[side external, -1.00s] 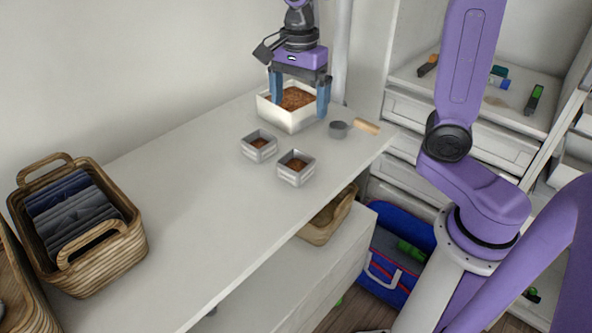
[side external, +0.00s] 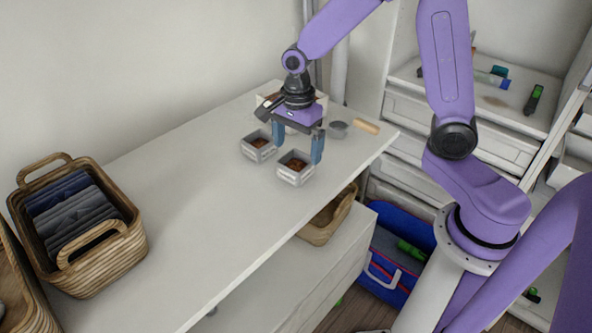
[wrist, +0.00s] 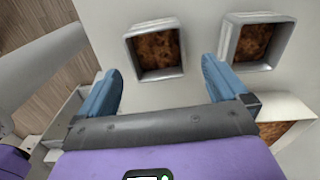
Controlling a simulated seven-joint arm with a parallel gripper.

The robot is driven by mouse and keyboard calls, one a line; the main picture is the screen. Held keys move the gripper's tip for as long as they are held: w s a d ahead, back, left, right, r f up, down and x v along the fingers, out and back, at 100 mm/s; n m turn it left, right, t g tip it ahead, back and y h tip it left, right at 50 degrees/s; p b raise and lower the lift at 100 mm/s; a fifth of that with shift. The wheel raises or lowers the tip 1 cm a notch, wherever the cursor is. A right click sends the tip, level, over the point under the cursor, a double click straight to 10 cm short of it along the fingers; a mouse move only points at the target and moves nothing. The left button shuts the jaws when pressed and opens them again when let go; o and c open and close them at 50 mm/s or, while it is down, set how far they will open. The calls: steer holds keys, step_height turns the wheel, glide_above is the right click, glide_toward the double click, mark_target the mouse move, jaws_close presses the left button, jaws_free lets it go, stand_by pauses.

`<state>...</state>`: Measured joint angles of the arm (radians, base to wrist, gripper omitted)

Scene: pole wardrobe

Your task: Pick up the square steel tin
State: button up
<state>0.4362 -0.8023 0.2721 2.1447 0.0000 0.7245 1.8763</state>
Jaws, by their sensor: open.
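Two small square steel tins with brown granular contents stand on the white counter. The nearer tin (side external: 292,178) is close to the front edge and shows at the left in the wrist view (wrist: 134,56). The farther tin (side external: 250,154) is to its left and shows at the right in the wrist view (wrist: 228,45). My gripper (side external: 297,154) is open and empty, with its blue fingers above and around the nearer tin's far side. In the wrist view, the nearer tin lies just ahead of the gap between the fingers, apart from both.
A cream box (side external: 322,101) of brown granules is behind my gripper, partly hidden. A grey scoop (side external: 338,130) with a wooden handle (side external: 366,126) lies right of it. A wicker basket (side external: 101,264) of folded cloth stands at the left. The counter's middle is clear.

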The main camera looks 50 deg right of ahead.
mark_target(297, 162)
steer(key=shift+s+a+f, duration=0.1)
steer(key=shift+f, duration=1.25)
steer(key=shift+s+a+f, duration=0.1)
steer(key=shift+f, duration=1.2)
steer(key=shift+w, duration=0.1)
steer(key=c, duration=1.2)
steer(key=shift+r, duration=0.2)
